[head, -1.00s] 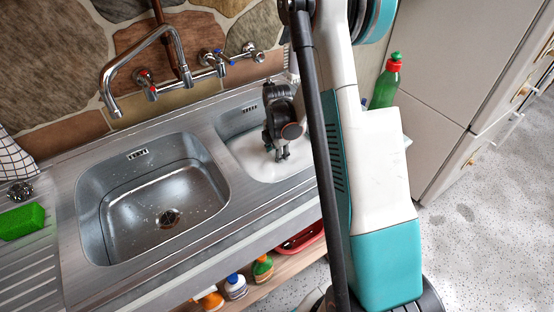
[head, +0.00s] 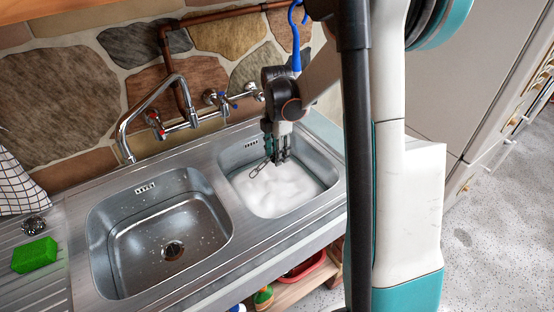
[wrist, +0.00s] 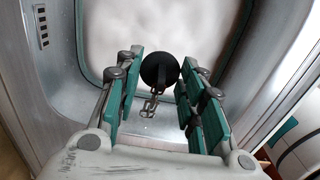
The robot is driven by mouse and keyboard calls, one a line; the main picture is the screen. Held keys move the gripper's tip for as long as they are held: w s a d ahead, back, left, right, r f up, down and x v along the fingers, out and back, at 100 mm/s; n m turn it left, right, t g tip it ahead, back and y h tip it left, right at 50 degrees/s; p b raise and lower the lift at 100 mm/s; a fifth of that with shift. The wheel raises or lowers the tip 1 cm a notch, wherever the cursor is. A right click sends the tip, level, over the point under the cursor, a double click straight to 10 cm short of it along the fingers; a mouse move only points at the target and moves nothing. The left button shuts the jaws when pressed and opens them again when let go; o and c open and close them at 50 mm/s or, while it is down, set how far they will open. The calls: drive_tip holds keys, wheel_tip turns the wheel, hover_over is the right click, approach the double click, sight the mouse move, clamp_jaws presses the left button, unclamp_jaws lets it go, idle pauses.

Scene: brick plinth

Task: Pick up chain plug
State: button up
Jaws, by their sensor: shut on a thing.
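The chain plug (wrist: 160,70) is a round black stopper with a short metal chain. In the wrist view it sits between the finger pads of my gripper (wrist: 160,84), with the chain hanging towards the palm side. In the head view my gripper (head: 277,158) points down over the right basin, its fingertips above the white foam. The metal chain (head: 258,168) dangles at its left there, and the black stopper is hard to make out. My gripper is shut on the plug. The foam (head: 278,190) covers the bottom of the right basin (head: 325,168), so its drain is hidden.
The left basin (head: 125,255) is empty with its drain showing. A tap (head: 150,98) and wall valves stand behind. A green sponge (head: 35,255) and a checked cloth (head: 18,190) lie at the left. A blue hook (head: 296,35) hangs above my wrist.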

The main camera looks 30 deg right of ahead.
drive_tip(key=shift+r+p, duration=1.45)
drive_tip(key=shift+r, duration=0.45)
